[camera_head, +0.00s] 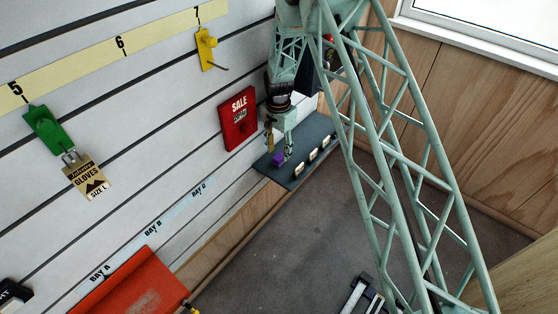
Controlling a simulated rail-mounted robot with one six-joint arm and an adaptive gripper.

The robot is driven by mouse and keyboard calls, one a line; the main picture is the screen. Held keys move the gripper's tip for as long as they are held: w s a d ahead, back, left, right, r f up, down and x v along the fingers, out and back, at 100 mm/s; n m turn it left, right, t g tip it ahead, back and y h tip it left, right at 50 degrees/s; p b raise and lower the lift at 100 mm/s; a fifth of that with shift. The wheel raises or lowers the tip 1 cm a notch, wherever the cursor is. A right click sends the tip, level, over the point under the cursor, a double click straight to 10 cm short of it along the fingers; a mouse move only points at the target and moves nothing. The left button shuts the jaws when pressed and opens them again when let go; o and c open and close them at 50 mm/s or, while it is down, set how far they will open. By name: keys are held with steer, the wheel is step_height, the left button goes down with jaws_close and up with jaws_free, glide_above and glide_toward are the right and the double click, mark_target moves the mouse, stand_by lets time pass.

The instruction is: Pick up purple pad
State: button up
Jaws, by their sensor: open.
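The purple pad (278,159) is a small block on the dark blue-grey shelf (270,174) at the wall. My gripper (279,152) is at the shelf, pointing down, with its fingers open. One finger is to the left of the pad and the other is to its right, close to it. I cannot tell whether either finger touches the pad. The gripper hides part of the pad and the shelf behind it.
Small pale tags (312,155) line the shelf's front edge. A red SALE sign (239,117) hangs close to the left of my gripper. A yellow hook (206,47), a green hook (45,130) with a gloves tag (87,177), and an orange-red shelf (130,290) are farther left.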

mark_target(279, 156)
steer(key=shift+f+b, duration=0.3)
steer(key=shift+f, duration=1.75)
steer(key=c, duration=0.9)
